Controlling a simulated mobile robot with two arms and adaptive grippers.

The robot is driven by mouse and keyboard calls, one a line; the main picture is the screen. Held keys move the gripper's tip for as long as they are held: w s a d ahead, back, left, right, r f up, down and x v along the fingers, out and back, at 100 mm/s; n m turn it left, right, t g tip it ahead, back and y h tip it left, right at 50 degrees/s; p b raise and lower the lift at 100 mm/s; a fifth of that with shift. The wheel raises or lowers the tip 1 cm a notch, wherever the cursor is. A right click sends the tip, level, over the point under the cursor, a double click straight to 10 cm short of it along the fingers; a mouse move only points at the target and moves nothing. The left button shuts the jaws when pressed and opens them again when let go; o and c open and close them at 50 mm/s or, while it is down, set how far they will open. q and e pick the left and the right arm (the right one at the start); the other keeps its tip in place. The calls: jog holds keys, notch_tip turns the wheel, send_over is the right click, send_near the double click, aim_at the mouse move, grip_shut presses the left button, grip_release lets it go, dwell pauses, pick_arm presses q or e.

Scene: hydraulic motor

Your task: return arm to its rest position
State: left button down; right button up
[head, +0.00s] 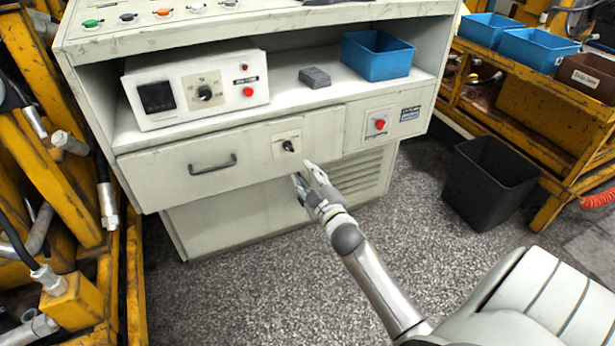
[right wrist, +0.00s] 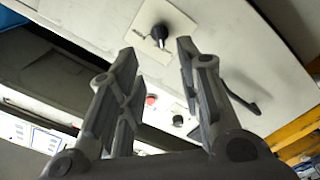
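My right arm reaches from the lower right of the head view toward the white control cabinet (head: 215,150). Its right gripper (head: 305,172) is open and empty, in front of the cabinet. The black rotary switch (head: 288,146) is just above and left of the fingertips. In the right wrist view the two fingers (right wrist: 157,60) stand apart, and the black switch knob (right wrist: 160,33) shows beyond the gap, with nothing between the fingers. The gripper looks apart from the knob. My left gripper is not in view.
The drawer handle (head: 212,165) is left of the switch, and a red button (head: 380,124) is to the right. A black bin (head: 490,182) stands right on the grey floor. Yellow metal frames (head: 50,130) crowd the left. A yellow rack (head: 535,110) with blue boxes stands right.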

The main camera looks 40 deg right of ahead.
dwell(0.3)
